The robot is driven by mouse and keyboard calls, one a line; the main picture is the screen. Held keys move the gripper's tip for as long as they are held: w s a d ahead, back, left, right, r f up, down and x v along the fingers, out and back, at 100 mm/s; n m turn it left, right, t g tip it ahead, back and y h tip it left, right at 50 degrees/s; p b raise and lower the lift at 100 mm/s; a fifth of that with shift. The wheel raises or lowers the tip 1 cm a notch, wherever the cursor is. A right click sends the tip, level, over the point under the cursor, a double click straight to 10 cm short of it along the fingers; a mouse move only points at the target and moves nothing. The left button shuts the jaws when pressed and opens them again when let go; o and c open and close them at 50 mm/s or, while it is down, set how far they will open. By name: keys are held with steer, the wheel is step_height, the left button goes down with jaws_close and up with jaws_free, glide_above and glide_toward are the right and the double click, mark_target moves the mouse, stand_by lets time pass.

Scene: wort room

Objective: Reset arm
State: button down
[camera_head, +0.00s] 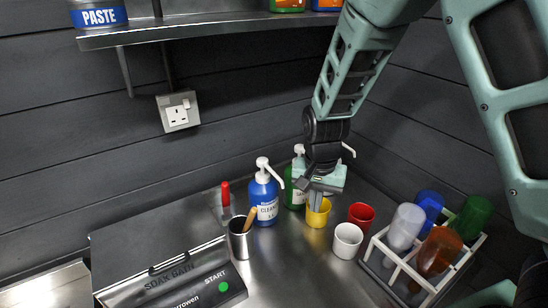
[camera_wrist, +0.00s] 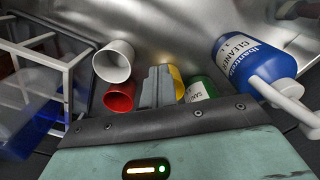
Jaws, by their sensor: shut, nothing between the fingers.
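My gripper (camera_head: 316,200) is at the end of my pale green arm, above the metal counter (camera_head: 290,262). Its fingers are together and empty, pointing down in front of a yellow cup (camera_head: 318,217). In the wrist view my gripper (camera_wrist: 158,80) shows its closed grey fingers in the middle, covering part of the yellow cup (camera_wrist: 177,78). I cannot tell whether the fingers touch the cup.
A blue cleaner bottle (camera_head: 265,200) and a green bottle (camera_head: 293,190) stand by the wall. A red cup (camera_head: 361,214) and white cup (camera_head: 347,240) stand nearby. A white rack (camera_head: 402,268) holds coloured cups. A shelf (camera_head: 210,29) hangs above.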

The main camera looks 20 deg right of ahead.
steer(key=s+a+r+n+b, duration=0.1)
steer(key=s+a+r+n, duration=0.1)
steer(key=s+n, duration=0.2)
steer(key=s+a+r+n+b, duration=0.1)
steer(key=s+a+r+n, duration=0.2)
steer(key=s, duration=0.8)
steer(key=s+a+r+n+b, duration=0.1)
steer(key=s+a+r+n, duration=0.2)
steer(key=s+n, duration=0.4)
steer(key=shift+s+r+y+b, duration=0.15)
steer(key=shift+s+y+b, duration=0.15)
steer(key=shift+s, duration=0.05)
